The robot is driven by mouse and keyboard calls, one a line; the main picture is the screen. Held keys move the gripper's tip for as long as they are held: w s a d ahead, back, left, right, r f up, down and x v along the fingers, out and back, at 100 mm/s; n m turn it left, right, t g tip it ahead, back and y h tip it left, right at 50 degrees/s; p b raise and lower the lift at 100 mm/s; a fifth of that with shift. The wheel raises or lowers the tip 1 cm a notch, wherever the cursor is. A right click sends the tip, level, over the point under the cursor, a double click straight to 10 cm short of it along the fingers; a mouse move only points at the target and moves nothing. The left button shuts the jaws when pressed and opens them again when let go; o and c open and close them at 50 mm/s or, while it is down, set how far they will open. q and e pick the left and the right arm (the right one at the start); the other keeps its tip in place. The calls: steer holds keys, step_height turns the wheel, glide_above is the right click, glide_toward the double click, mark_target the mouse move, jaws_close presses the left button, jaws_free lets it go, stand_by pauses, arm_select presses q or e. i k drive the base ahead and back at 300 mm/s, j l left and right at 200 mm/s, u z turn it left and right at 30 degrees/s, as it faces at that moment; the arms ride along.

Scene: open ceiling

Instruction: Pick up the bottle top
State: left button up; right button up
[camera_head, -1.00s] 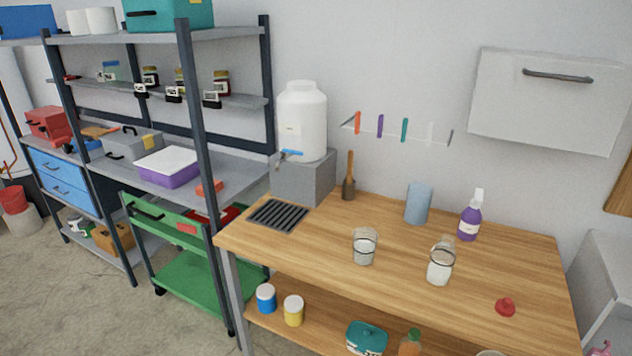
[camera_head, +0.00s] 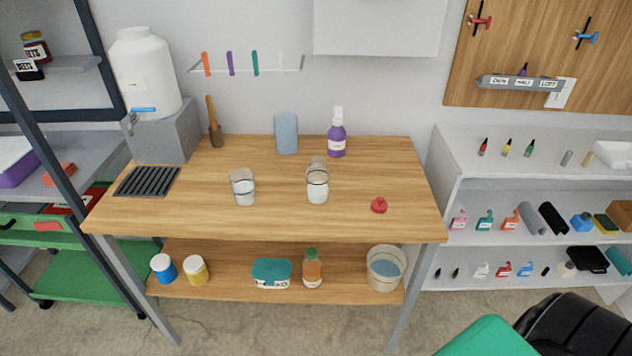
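A small red top with a knob (camera_head: 379,205) lies on the right part of the wooden table (camera_head: 280,222); it looks like the bottle top. To its left stands a clear glass jar with white contents (camera_head: 317,188). Further left is another glass container (camera_head: 243,190). A purple spray bottle (camera_head: 337,136) stands behind them. Neither of my grippers shows.
A white dispenser (camera_head: 146,75) stands on a grey block at the back left, beside a dark grate (camera_head: 147,181). A lower shelf (camera_head: 230,284) holds tubs, a bottle and a bucket (camera_head: 385,269). White shelving (camera_head: 530,192) stands right of the table. The tabletop's front is clear.

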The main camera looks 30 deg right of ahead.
mark_target(378, 205)
steer(key=z, duration=1.4)
